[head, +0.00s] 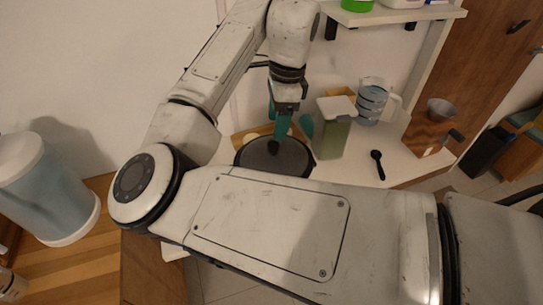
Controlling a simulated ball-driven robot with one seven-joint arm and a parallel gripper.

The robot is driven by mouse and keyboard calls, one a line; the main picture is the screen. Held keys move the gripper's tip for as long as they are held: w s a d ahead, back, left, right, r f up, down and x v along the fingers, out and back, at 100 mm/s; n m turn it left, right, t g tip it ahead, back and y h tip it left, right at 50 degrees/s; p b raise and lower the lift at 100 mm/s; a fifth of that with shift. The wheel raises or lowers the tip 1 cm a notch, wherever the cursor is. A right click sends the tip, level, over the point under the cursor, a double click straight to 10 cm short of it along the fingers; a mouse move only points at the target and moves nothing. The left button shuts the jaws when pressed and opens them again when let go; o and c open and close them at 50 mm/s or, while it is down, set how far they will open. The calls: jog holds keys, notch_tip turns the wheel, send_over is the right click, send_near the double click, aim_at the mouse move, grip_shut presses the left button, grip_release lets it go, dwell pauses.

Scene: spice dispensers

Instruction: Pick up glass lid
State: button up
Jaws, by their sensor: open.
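The glass lid (268,160) shows as a dark round disc with a pale rim on the white counter, with a small dark knob near its middle. My own arm covers its front edge. I cannot tell whether it rests on a pan or on the counter itself. My gripper (279,134) points down with teal fingers, directly above the lid at its knob. The fingers are open. Whether they touch the knob is too small to tell.
A greenish container (332,135) stands just right of the gripper. A clear measuring jug (372,102), a black spoon (378,164) and a wooden box (427,132) are farther right. A shelf (400,15) hangs above. A wooden board (246,137) lies behind the lid.

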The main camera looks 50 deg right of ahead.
aim_at(274, 144)
jog(key=shift+w+a+f+p, duration=0.15)
jog(key=shift+f+p, duration=0.1)
jog(key=shift+f, duration=0.8)
jog(key=shift+s+a+f+p, duration=0.15)
jog(key=shift+f+p, duration=0.15)
jog(key=shift+f, duration=0.8)
jog(key=shift+w+a+f+p, duration=0.15)
jog(key=shift+f+p, duration=0.1)
jog(key=shift+f, duration=0.8)
jog(key=shift+c, duration=0.4)
grip_shut()
